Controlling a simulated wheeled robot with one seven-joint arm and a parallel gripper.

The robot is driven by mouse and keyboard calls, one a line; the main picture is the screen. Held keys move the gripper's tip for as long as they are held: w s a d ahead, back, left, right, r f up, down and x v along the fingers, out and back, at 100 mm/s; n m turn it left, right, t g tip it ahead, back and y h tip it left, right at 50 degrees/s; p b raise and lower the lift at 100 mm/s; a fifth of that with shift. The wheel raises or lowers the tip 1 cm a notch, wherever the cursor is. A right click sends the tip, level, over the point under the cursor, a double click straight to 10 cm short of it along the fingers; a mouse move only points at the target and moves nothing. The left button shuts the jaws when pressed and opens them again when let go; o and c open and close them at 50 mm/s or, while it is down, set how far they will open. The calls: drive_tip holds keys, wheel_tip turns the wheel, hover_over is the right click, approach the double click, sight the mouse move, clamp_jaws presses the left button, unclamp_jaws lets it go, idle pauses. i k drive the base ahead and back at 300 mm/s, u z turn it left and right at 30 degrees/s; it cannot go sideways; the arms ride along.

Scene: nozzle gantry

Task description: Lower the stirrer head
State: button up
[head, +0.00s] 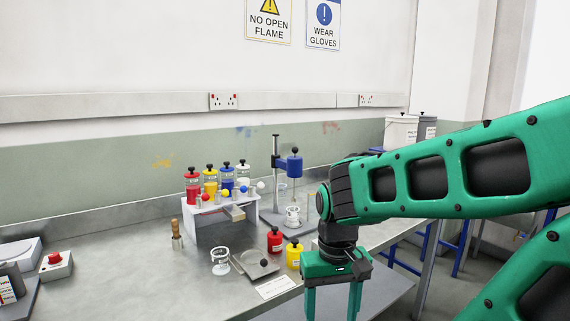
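The blue stirrer head (294,166), with a black knob on top, sits high on a dark upright post (276,160) at the back of the table. A thin shaft hangs down from the head. Whether the shaft reaches into the cup is too small to tell. My gripper (334,303) points down in front of and to the right of the stirrer, apart from it. Its two green fingers are spread with nothing visible between them. The fingertips reach the bottom picture edge.
A white rack (244,213) holds red, yellow, blue and white bottles left of the stirrer. Red (275,241) and yellow (293,257) bottles stand between the stirrer and my gripper. A clear beaker (220,262) and a scale (255,264) are nearby.

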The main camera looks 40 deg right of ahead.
sight(293, 165)
drive_tip(key=k, duration=1.25)
drive_tip(key=z, duration=0.55)
drive_tip(key=i, duration=1.65)
drive_tip(key=u, duration=0.3)
